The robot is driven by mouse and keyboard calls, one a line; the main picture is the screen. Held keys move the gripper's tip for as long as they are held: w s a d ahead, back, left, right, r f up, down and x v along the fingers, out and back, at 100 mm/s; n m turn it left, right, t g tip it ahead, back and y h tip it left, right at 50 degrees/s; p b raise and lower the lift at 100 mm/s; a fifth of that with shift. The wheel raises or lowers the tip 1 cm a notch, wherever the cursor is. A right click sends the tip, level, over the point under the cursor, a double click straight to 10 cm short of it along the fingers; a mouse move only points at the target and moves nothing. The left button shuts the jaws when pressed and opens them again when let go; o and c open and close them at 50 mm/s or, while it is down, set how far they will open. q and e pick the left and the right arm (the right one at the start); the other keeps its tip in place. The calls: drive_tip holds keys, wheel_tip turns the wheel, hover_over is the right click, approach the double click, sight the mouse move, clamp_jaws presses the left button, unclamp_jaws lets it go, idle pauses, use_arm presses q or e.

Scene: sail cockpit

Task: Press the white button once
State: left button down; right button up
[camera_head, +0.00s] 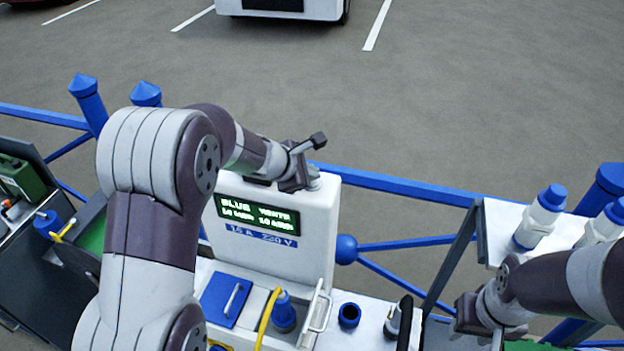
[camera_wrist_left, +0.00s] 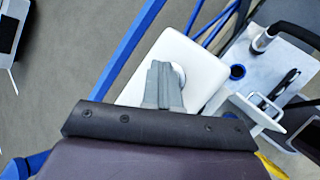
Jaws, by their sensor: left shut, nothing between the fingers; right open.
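A white pedestal (camera_head: 318,225) with a green-lettered screen (camera_head: 258,215) stands in the middle of the head view. The white button (camera_head: 314,180) is on its top, at the right end, partly hidden by my left gripper. It also shows as a pale round edge in the left wrist view (camera_wrist_left: 180,74). My left gripper (camera_head: 294,184) is shut and empty, fingers pointing down right beside or over the button. In the left wrist view its fingers (camera_wrist_left: 163,84) overlap the button's edge; I cannot tell whether they touch it. My right gripper (camera_head: 480,318) is open at the lower right, away from the pedestal.
A blue railing (camera_head: 410,187) runs behind the pedestal. A blue flap (camera_head: 228,300), a yellow cable (camera_head: 266,322) and a blue plug (camera_head: 284,312) sit in front of it. White-and-blue bottle-like fittings (camera_head: 540,217) stand at the right.

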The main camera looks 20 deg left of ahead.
idle(0.3)
use_arm(q)
drive_tip(key=shift+r+p, duration=0.8)
drive_tip(key=shift+r, duration=0.05)
wheel_tip(320, 180, up, 5)
drive_tip(key=p, duration=0.4)
idle(0.6)
